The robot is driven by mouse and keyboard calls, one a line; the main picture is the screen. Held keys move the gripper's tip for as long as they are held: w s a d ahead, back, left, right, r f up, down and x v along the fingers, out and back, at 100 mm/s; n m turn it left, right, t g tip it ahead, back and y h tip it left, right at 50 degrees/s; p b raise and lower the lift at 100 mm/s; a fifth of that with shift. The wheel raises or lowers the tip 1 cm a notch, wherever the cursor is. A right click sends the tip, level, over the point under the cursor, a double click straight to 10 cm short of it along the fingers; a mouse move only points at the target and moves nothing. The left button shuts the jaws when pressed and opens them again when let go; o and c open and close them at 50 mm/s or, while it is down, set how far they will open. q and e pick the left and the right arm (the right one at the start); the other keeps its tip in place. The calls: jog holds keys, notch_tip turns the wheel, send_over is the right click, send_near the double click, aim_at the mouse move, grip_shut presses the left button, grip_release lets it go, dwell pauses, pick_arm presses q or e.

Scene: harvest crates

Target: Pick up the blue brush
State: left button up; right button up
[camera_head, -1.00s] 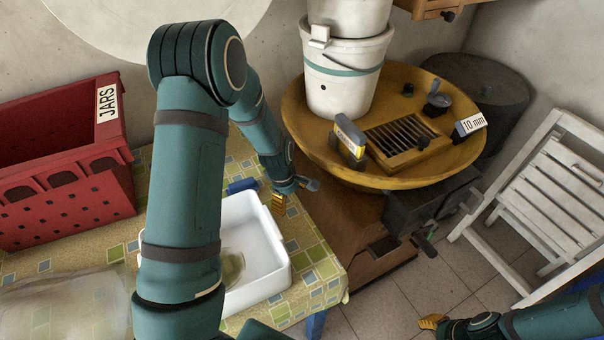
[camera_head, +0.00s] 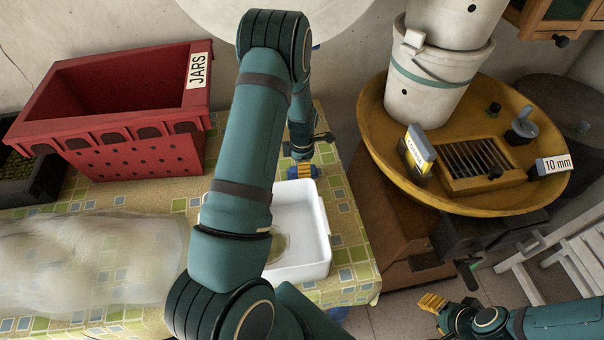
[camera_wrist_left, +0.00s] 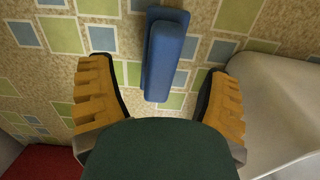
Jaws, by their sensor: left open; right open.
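The blue brush (camera_wrist_left: 166,52) lies on the patterned tablecloth, seen between the two yellow fingers of my open left gripper (camera_wrist_left: 158,72) in the left wrist view. Its far end extends beyond the fingertips, and neither finger visibly touches it. In the head view, a small blue part of the brush (camera_head: 303,170) shows at the left gripper, behind the white tray; the arm and fingers hide much of that spot. My right gripper (camera_head: 431,303) is open and empty at the lower right, above the floor, away from the brush.
A white tray (camera_head: 318,225) stands right beside the left gripper. A red JARS crate (camera_head: 130,155) is at the left, with a clear plastic bag (camera_head: 90,260) in front. A yellow round pan (camera_head: 385,150) holding a bucket (camera_head: 430,85) stands to the right.

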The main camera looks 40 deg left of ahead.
pick_arm(q)
notch_tip(320, 180, down, 3)
jog(key=shift+f, duration=0.2)
jog(key=shift+d, duration=0.1)
jog(key=c, duration=1.3)
jog(key=shift+r, duration=0.1)
jog(key=shift+r, duration=0.4)
jog(key=d, duration=0.1)
jog(key=s+d+r, duration=0.1)
jog(key=s+d, duration=0.1)
jog(key=shift+s+r, duration=0.15)
jog(key=shift+r, duration=0.15)
notch_tip(320, 180, up, 12)
jog(key=p, duration=0.1)
jog(key=shift+r+p, duration=0.25)
jog(key=shift+p, duration=0.15)
